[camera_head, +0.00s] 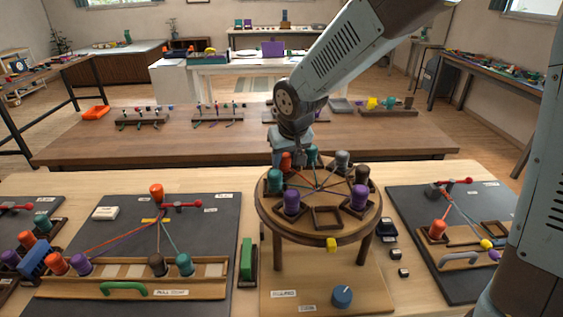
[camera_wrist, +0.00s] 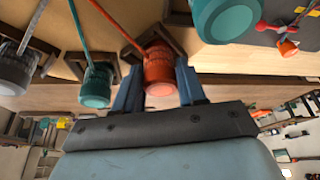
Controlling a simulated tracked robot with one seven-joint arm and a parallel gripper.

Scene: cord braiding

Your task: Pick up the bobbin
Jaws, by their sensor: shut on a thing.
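A round wooden braiding stand (camera_head: 320,232) stands on the bench in the head view, with several coloured bobbins in square holders around its top. An orange bobbin (camera_head: 286,161) is at its far left edge, and its cord runs toward the centre. In the wrist view my gripper (camera_wrist: 158,82) has one finger on each side of the orange bobbin (camera_wrist: 160,64) and is shut on it. The bobbin is still at its holder; I cannot tell whether it is lifted. In the head view my arm partly hides the gripper.
A teal bobbin (camera_wrist: 96,86) and a larger teal bobbin (camera_wrist: 224,18) flank the held one closely in the wrist view. An empty square holder (camera_head: 328,218) is at the stand's front. Dark boards with bobbins (camera_head: 156,264) lie left and right. A second table (camera_head: 200,140) stands behind.

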